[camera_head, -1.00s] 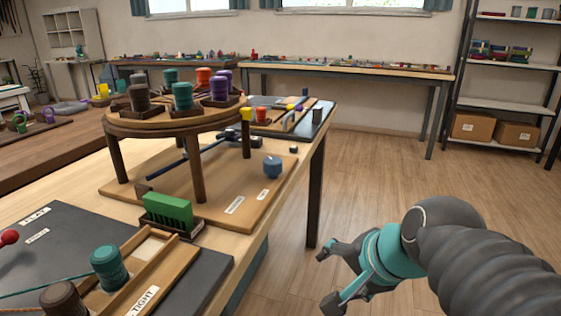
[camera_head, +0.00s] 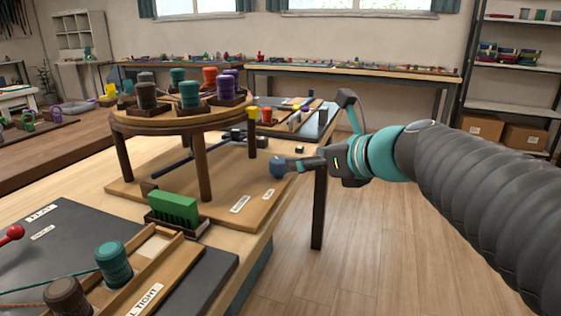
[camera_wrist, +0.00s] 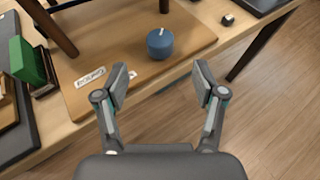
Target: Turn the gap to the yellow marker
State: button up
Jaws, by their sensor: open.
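A round wooden braiding stand (camera_head: 165,126) on dark legs carries several grey, teal, orange and purple bobbins. A yellow marker (camera_head: 253,113) tops a dark post at the stand's right side. A blue knob (camera_head: 277,168) sits on the wooden base (camera_head: 225,190); in the wrist view the knob (camera_wrist: 160,44) shows a white line on top. My gripper (camera_head: 318,132) is open and empty beside the knob. In the wrist view its fingertips (camera_wrist: 162,80) are spread, with the knob beyond and between them. I cannot tell clearly where the gap is.
A green comb-like block (camera_head: 174,207) in a dark holder stands at the base's front left. Teal (camera_head: 114,264) and brown (camera_head: 67,297) bobbins stand nearer. Small items (camera_head: 300,150) lie behind the knob. The floor (camera_head: 370,250) right of the table is clear.

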aim_at(280, 161)
jog(key=x, duration=1)
jog(key=shift+w+a+f+b, duration=0.2)
jog(key=shift+w+f+b, duration=0.05)
jog(key=shift+b, duration=0.15)
jog(key=c, duration=1.2)
jog(key=shift+o, duration=0.2)
